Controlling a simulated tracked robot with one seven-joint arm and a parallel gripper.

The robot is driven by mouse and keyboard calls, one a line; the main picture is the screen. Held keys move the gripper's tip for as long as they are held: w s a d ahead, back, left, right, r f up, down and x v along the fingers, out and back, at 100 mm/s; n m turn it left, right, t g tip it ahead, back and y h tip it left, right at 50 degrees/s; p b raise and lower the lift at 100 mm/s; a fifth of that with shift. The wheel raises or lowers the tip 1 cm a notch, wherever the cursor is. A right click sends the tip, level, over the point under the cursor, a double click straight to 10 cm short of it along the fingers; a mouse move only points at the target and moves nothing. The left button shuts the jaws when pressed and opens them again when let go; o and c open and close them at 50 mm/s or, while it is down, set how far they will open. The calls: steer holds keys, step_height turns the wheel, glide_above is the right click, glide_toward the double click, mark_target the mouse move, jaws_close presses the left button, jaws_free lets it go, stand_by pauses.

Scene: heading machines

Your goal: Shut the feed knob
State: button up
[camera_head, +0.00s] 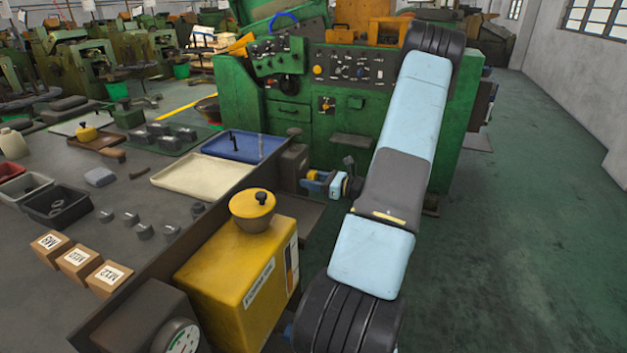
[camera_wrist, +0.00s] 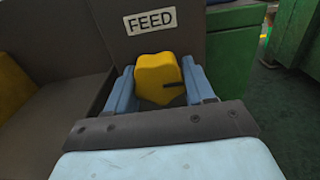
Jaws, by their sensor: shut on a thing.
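The feed knob (camera_wrist: 156,76) is a yellow lobed knob below a white FEED label (camera_wrist: 150,20) on a dark grey box face in the wrist view. A short dark mark on the knob points to the right. My gripper (camera_wrist: 158,72) has one light-blue finger on each side of the knob and is shut on it. In the head view my gripper (camera_head: 322,182) is at the dark box beside the bench end, low in front of the green machine (camera_head: 370,135). The knob is mostly hidden there by the fingers.
A bench (camera_head: 150,195) on the left holds a blue tray (camera_head: 243,146), a cream tray (camera_head: 203,175) and small boxes. A yellow tank (camera_head: 240,285) with a knobbed lid stands nearer. The green floor (camera_head: 520,230) at right is clear.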

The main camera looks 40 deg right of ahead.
steer(key=shift+d+n, duration=0.15)
steer(key=shift+n, duration=0.15)
steer(key=n, duration=0.3)
steer(key=shift+d+r+n, duration=0.1)
steer(key=shift+n, duration=0.2)
steer(key=n, duration=0.4)
steer(key=shift+w+n, duration=0.1)
steer(key=shift+n, duration=0.2)
steer(key=n, duration=0.4)
steer(key=shift+r, duration=0.1)
steer(key=shift+n, duration=2.6)
steer(key=o, duration=1)
steer(key=shift+o, duration=0.2)
